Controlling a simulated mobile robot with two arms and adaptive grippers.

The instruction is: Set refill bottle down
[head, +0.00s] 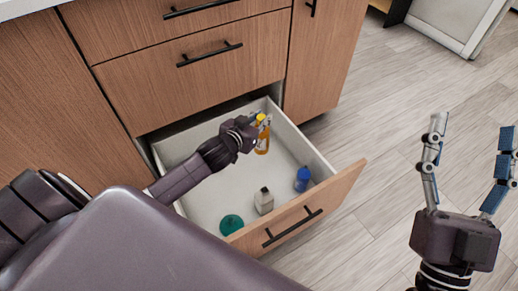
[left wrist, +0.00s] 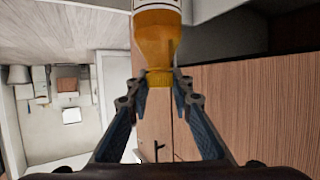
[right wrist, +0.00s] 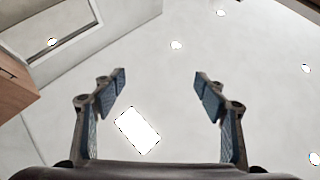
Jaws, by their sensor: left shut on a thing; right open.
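The orange refill bottle (head: 263,142) with a yellow top is inside the open drawer (head: 334,187), near its back right part. My left gripper (head: 256,124) reaches over the drawer and is shut on the bottle near its cap. In the left wrist view the fingers close on the yellow cap (left wrist: 159,80), with the orange body (left wrist: 157,35) beyond it. Whether the bottle's base touches the drawer floor I cannot tell. My right gripper (head: 467,155) is open and empty, out over the floor to the right; it also shows open in the right wrist view (right wrist: 158,85).
In the drawer stand a grey-white bottle (head: 264,202), a blue bottle (head: 302,179) and a teal round item (head: 231,225), all toward the front. The drawer's middle floor is clear. Closed drawers (head: 190,65) rise above it. Open wooden floor (head: 390,150) lies to the right.

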